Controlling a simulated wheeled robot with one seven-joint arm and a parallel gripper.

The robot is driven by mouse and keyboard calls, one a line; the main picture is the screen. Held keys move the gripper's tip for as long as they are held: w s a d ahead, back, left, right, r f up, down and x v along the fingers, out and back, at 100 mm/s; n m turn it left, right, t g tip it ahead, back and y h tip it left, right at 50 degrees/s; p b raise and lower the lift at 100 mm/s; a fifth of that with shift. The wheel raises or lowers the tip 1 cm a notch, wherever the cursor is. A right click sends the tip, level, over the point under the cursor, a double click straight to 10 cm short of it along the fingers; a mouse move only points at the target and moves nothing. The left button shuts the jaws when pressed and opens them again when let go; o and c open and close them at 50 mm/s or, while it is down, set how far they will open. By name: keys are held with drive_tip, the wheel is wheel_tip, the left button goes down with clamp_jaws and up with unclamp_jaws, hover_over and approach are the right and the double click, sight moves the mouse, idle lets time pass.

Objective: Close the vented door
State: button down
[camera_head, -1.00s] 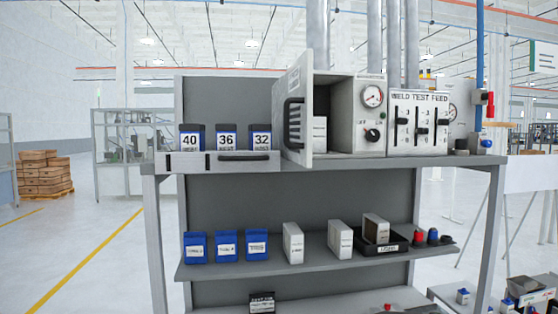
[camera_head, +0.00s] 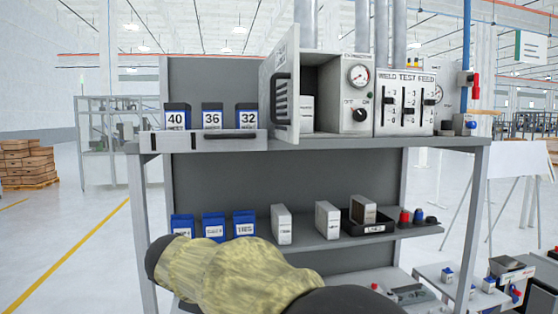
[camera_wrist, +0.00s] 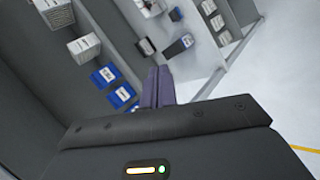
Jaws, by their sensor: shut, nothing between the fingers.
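The vented door (camera_head: 291,68) belongs to a grey cabinet (camera_head: 355,118) on top of the bench, in the head view. It stands swung open toward me at the cabinet's left side, with the dark interior showing. A black bar handle (camera_head: 274,98) is on its outer face. In the wrist view my gripper (camera_wrist: 158,72) has its two dark fingers together and empty. Shelf boxes lie beyond them, and the door cannot be made out there. In the head view only my yellow-sleeved arm shows, low in front of the lower shelf; the fingers are hidden.
A grey drawer front (camera_head: 205,142) with numbered blue packs (camera_head: 212,118) above it is left of the door. A slider panel (camera_head: 405,105) stands right of the cabinet. The lower shelf holds blue packs, white boxes (camera_head: 328,220) and a black tray (camera_head: 368,224). Floor is open at left.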

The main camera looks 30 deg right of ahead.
wheel_tip(320, 180, up, 17)
drive_tip(key=w+t+h+b, duration=0.1)
drive_tip(key=w+t+h, duration=0.15)
drive_tip(key=h, duration=0.25)
drive_tip(key=s+d+r+m+h, duration=0.1)
drive_tip(key=s+r+h, duration=0.1)
drive_tip(key=r, duration=0.5)
drive_tip(key=s+r+m+h, duration=0.1)
drive_tip(key=s+r+h, duration=0.1)
drive_tip(key=r, duration=0.5)
drive_tip(key=shift+s+d+r+m+h+b, duration=0.35)
drive_tip(key=shift+s+r+m+h, duration=0.05)
drive_tip(key=shift+s, duration=0.35)
drive_tip(key=shift+d, duration=0.1)
drive_tip(key=p, duration=0.4)
approach(289, 134)
drive_tip(key=w+d, duration=0.1)
drive_tip(key=w, duration=0.3)
drive_tip(key=d, duration=0.1)
drive_tip(key=s+d+p, duration=0.1)
drive_tip(key=d, duration=0.1)
drive_tip(key=shift+s+d+r, duration=0.15)
drive_tip(key=shift+s+d, duration=0.2)
drive_tip(key=shift+d, duration=0.1)
